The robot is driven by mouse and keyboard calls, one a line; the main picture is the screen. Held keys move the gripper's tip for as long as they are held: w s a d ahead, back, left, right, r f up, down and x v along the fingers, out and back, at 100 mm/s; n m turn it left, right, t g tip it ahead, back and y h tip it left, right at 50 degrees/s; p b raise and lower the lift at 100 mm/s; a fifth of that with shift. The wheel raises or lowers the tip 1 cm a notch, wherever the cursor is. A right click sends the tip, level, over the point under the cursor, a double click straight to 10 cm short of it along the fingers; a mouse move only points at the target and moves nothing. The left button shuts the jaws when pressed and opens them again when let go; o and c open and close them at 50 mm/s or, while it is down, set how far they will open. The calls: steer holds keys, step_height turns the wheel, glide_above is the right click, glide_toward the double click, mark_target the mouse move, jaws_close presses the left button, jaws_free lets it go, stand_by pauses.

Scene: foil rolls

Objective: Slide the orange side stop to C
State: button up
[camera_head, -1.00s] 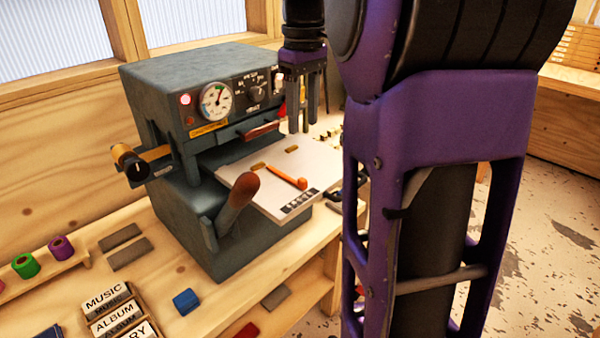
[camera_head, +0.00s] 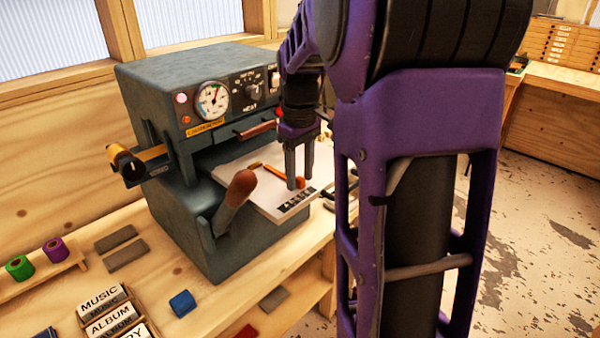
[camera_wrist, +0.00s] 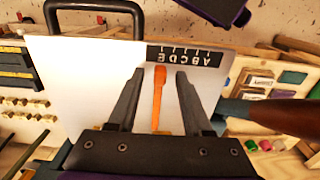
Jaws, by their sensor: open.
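The orange side stop (camera_head: 275,173) is a slim bar lying on the white plate (camera_head: 236,168) of the grey press. It also shows in the wrist view (camera_wrist: 158,95), its head near the left end of the dark lettered scale (camera_wrist: 185,55). The letters A to E appear upside down there, and the stop's head is by the E end. The scale shows in the head view (camera_head: 297,201) at the plate's front edge. My gripper (camera_head: 297,186) is open and over the plate; in the wrist view its fingers (camera_wrist: 161,74) appear on either side of the stop, touching neither side.
The press (camera_head: 175,90) stands behind the plate, with a gauge. Its brown-knobbed lever (camera_head: 238,190) rises beside the plate's left front; it is at the right in the wrist view (camera_wrist: 280,115). A blue block (camera_head: 183,303) and label blocks (camera_head: 108,315) lie on the bench.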

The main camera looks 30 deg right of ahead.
steer(key=shift+c, duration=0.3)
jaws_close()
steer(key=shift+a+r, duration=0.1)
stand_by(1.0)
